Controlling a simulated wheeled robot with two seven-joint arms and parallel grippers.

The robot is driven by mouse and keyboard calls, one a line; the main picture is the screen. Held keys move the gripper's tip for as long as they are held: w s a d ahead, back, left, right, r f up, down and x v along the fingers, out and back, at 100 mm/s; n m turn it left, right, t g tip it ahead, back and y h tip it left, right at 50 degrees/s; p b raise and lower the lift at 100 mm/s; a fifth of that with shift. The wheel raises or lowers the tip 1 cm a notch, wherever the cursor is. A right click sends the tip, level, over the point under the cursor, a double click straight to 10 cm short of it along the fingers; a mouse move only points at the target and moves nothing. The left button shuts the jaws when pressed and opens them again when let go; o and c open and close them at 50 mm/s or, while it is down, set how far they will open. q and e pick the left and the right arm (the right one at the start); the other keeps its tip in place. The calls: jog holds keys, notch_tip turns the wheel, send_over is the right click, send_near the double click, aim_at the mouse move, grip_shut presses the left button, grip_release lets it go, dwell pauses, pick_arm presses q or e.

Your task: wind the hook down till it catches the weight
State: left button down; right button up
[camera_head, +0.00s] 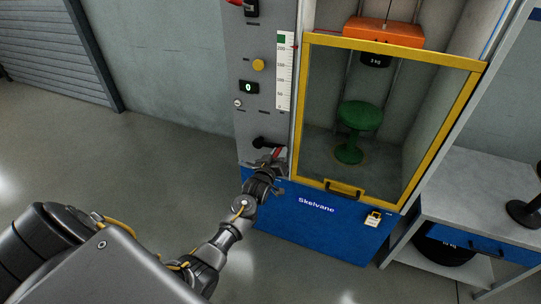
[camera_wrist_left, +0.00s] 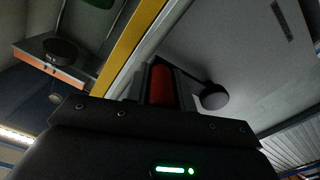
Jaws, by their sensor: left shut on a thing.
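My left gripper (camera_head: 275,163) is at the lower right of the grey control panel, shut on the red crank grip (camera_wrist_left: 162,86). The wrist view shows the grip between the fingers and the round black crank hub (camera_wrist_left: 214,97) beside it. An orange block (camera_head: 383,32) hangs on a thin cable high in the test cabinet. A dark weight (camera_head: 376,61) with a kg marking sits directly under it. The block also shows in the wrist view (camera_wrist_left: 50,68). I cannot make out a hook. My right gripper is not in view.
A green stool (camera_head: 359,116) stands inside the cabinet behind the yellow-framed door (camera_head: 388,50), which looks shut. The panel carries a scale (camera_head: 284,72) and a display (camera_head: 249,87) reading 0. A grey table (camera_head: 480,190) stands at right. The floor at left is clear.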

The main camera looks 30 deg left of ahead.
pick_arm(q)
jog(key=c, duration=1.4)
grip_release()
jog(key=shift+r, duration=0.5)
jog(key=shift+o, duration=1.1)
jog(key=shift+f, duration=0.2)
jog(key=s+d, duration=0.1)
jog(key=s, duration=0.9)
jog(key=shift+s+d+b, duration=0.3)
jog(key=shift+s+d, duration=0.1)
